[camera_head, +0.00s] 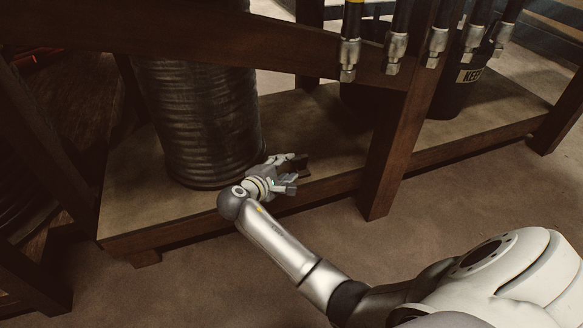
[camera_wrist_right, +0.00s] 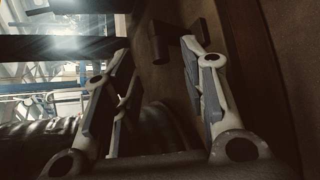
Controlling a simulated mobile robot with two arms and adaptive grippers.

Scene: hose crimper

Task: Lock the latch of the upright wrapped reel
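The upright wrapped reel (camera_head: 200,125) is a large grey ribbed cylinder standing on the low wooden shelf. My right gripper (camera_head: 291,172) is low beside the reel's right base, over the shelf's front edge. Its two fingers are spread with a gap between them, and nothing is held. A small dark bracket-like piece (camera_head: 302,167), possibly the latch, is just beyond the fingertips. In the right wrist view, a dark block (camera_wrist_right: 158,42) shows past the open fingers; whether it is that same piece and whether it is locked I cannot tell. My left gripper is not in view.
A wooden post (camera_head: 395,150) stands right of my gripper, and a wooden beam (camera_head: 200,38) crosses above the reel. Several hoses with metal fittings (camera_head: 397,50) hang at the top. A dark bin (camera_head: 460,95) stands behind. Floor in front is clear.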

